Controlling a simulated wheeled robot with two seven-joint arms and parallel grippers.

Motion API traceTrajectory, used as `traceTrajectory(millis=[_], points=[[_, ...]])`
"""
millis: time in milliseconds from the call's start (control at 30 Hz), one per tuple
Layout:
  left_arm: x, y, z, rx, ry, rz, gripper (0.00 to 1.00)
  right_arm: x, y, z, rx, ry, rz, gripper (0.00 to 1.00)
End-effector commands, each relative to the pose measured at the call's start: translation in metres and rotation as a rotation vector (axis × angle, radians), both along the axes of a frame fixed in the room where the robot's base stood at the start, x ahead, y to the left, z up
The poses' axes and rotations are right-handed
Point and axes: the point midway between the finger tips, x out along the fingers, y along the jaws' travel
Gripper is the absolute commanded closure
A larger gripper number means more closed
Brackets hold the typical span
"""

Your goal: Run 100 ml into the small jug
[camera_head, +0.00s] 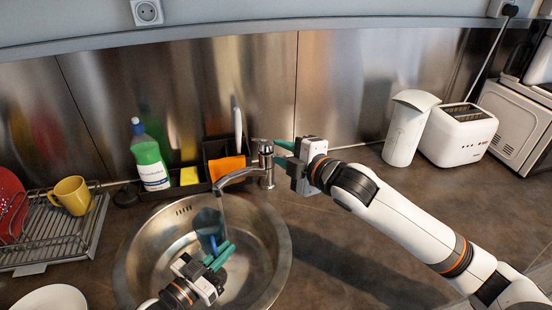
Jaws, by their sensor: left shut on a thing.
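The small blue jug (208,222) is over the sink basin (270,275), below the tap spout. My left gripper (219,256) is shut on the jug from the front. A thin pale streak, which looks like water, runs from the spout down at the jug. The level inside the jug and any marks on it are too small to read. The chrome tap (266,172) stands behind the basin, with its lever on top. My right gripper (281,153) is at the right of the tap head, its teal fingers apart. Whether they touch the lever is unclear.
A green bottle (149,160), yellow sponge (189,176) and orange cloth (227,167) stand left of the tap. A drying rack (55,238) with a yellow mug (72,195) is at the left.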

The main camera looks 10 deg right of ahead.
Motion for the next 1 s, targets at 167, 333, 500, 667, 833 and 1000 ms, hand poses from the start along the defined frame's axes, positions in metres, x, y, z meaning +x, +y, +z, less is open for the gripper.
traceTrajectory(millis=[167, 333, 500, 667, 833, 1000], points=[[0.034, -0.017, 0.002, -0.001, -0.006, 0.0, 1.0, 0.0, 0.0, 0.0, 0.0, 0.0, 0.0, 0.7], [0.061, -0.03, 0.001, 0.0, -0.003, 0.0, 1.0, 0.0, 0.0, 0.0, 0.0, 0.0, 0.0, 0.7], [0.066, -0.032, 0.0, -0.001, -0.001, -0.001, 1.0, 0.0, 0.0, 0.0, 0.0, 0.0, 0.0, 0.7], [0.065, -0.032, 0.001, -0.001, -0.001, 0.0, 1.0, 0.0, 0.0, 0.0, 0.0, 0.0, 0.001, 0.7], [0.065, -0.032, 0.001, -0.001, -0.001, 0.0, 1.0, 0.0, 0.0, 0.0, 0.0, 0.0, 0.0, 0.7], [0.065, -0.032, 0.001, -0.002, -0.001, 0.0, 1.0, 0.0, 0.0, 0.0, 0.0, 0.0, 0.0, 0.7]])
